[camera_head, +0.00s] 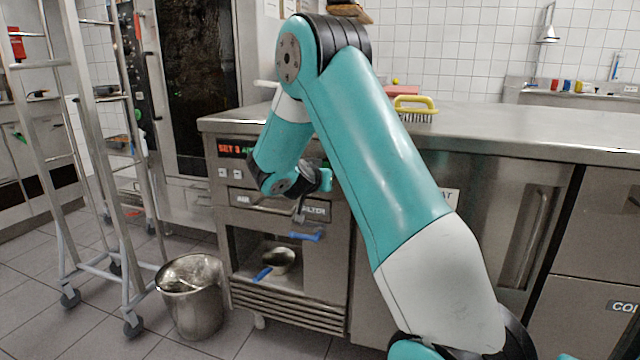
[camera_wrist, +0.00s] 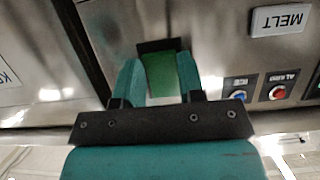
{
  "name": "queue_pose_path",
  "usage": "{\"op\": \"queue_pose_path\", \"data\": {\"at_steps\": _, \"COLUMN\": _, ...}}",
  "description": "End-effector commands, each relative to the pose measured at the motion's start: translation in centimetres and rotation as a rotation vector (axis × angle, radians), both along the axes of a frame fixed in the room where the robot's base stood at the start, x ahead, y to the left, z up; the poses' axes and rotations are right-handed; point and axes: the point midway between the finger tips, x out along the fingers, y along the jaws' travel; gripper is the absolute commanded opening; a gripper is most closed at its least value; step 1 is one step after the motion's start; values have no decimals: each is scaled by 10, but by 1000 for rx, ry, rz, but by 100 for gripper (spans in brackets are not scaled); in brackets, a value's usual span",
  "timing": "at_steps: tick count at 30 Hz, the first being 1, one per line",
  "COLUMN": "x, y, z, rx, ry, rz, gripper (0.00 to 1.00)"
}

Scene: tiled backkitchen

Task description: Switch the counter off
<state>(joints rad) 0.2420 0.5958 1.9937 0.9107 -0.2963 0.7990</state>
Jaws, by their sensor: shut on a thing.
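In the wrist view, a green switch (camera_wrist: 161,76) in a black frame (camera_wrist: 158,46) sits on a steel panel. My gripper (camera_wrist: 159,80) has one finger on each side of the green switch and is shut on it.
A blue button (camera_wrist: 238,95) and a red button (camera_wrist: 278,92) are right of the switch, near an upside-down MELT label (camera_wrist: 281,20). A metal bucket (camera_head: 192,300) stands on the floor beside a wheeled rack (camera_head: 125,215). A yellow-handled brush (camera_head: 414,103) lies on the countertop.

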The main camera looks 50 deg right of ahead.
Motion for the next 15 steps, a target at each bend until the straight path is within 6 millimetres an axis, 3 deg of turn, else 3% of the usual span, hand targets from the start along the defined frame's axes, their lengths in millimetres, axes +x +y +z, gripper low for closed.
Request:
{"op": "queue_pose_path", "data": {"at_steps": 2, "x": 1, "y": 0, "z": -11, "rx": -41, "ry": -17, "rz": 1, "gripper": 12}}
{"op": "queue_pose_path", "data": {"at_steps": 15, "x": 2, "y": -4, "z": -19, "rx": -257, "ry": -109, "rz": 1, "gripper": 12}}
